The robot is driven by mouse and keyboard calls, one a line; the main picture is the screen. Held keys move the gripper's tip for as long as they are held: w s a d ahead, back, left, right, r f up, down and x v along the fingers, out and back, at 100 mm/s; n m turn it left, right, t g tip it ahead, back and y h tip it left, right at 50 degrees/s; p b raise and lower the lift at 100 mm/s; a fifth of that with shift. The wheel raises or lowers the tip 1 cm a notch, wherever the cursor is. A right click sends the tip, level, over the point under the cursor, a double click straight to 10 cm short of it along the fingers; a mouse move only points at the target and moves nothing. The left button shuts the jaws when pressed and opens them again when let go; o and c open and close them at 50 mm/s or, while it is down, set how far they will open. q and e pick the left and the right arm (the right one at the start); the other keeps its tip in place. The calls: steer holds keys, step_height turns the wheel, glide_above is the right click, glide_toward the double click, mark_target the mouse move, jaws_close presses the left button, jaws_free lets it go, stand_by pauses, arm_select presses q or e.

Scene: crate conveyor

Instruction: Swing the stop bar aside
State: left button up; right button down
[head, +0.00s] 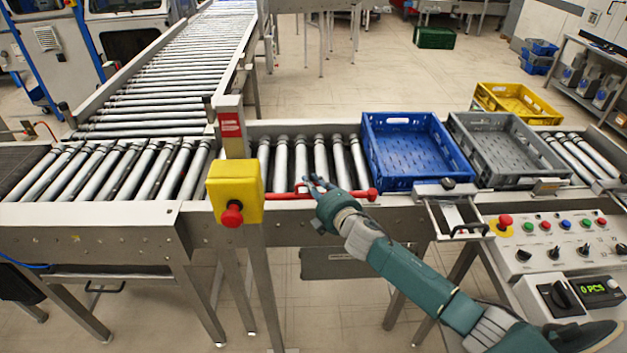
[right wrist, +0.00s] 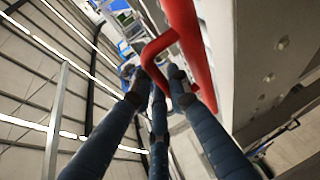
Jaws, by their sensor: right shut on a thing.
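The red stop bar (head: 354,194) lies along the near rail of the roller conveyor, with a rounded red end at its right, left of the blue crate. Its left part runs behind the yellow box. My right gripper (head: 314,184) is at the middle of the bar and hides part of it. In the right wrist view the red bar (right wrist: 188,40) crosses the top, with a bent red handle (right wrist: 155,48) beside it. The fingers of my right gripper (right wrist: 160,82) are closed around this handle. My left gripper is not in view.
A blue crate (head: 368,150), a grey crate (head: 462,137) and a yellow crate (head: 483,91) stand right of the bar. A yellow box with a red button (head: 235,185) stands close to its left. A control panel (head: 545,240) is at right. The rollers behind the bar are bare.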

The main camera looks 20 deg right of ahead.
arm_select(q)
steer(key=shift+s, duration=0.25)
arm_select(e)
steer(key=shift+a+f, duration=0.1)
steer(key=c, duration=1.9)
jaws_free()
steer(key=shift+c, duration=0.2)
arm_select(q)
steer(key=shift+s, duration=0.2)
arm_select(e)
steer(key=shift+s, duration=0.1)
steer(key=s+r, duration=0.2)
steer(key=s, duration=0.9)
steer(key=shift+s+d+r, duration=0.15)
steer(key=shift+s+d, duration=0.15)
steer(key=shift+s, duration=0.05)
